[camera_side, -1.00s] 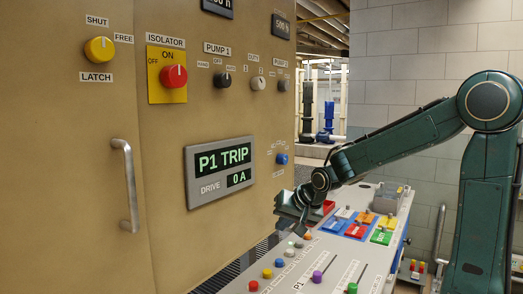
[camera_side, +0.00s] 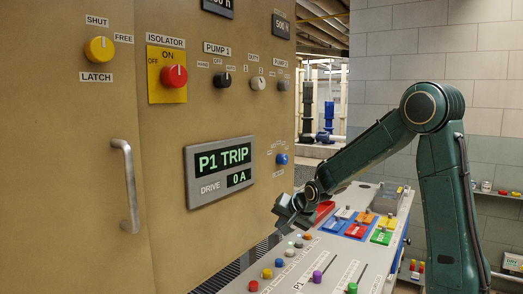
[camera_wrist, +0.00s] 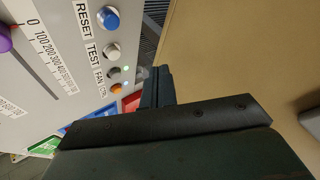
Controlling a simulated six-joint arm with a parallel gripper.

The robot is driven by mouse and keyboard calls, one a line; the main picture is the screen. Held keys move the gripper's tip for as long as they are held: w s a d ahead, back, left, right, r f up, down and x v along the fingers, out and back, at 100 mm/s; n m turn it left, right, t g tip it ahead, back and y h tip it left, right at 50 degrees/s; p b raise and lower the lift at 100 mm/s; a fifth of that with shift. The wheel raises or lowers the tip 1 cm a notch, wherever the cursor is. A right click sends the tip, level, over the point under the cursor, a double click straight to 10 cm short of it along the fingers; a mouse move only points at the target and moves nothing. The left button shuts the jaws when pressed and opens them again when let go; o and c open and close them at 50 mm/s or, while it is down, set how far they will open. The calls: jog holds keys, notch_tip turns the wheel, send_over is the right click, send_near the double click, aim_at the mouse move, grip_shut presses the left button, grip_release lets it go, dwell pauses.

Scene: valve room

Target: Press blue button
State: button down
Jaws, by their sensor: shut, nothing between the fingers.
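The blue button (camera_side: 279,262) is a round cap in the row along the cabinet side of the sloping grey desk. In the wrist view the blue button (camera_wrist: 107,18) sits at the top, beside the label RESET. My gripper (camera_side: 287,218) is shut and empty, above the far part of the button row and close to the cabinet. In the wrist view its closed fingers (camera_wrist: 156,84) show near the orange end of the row, apart from the blue button. Nothing touches the blue button.
A white button (camera_wrist: 112,51) sits beside the blue one; yellow (camera_side: 267,273) and red (camera_side: 253,285) buttons are on its near side. A purple slider knob (camera_side: 317,277) stands to the right. The tan cabinet (camera_side: 90,200) with its metal handle (camera_side: 128,185) rises at left.

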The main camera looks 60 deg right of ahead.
aim_at(281, 263)
jog(key=shift+f, duration=0.1)
jog(key=shift+f, duration=4.35)
jog(key=shift+f, duration=0.9)
jog(key=shift+r, duration=0.9)
jog(key=shift+r, duration=0.1)
jog(key=shift+r, duration=2.45)
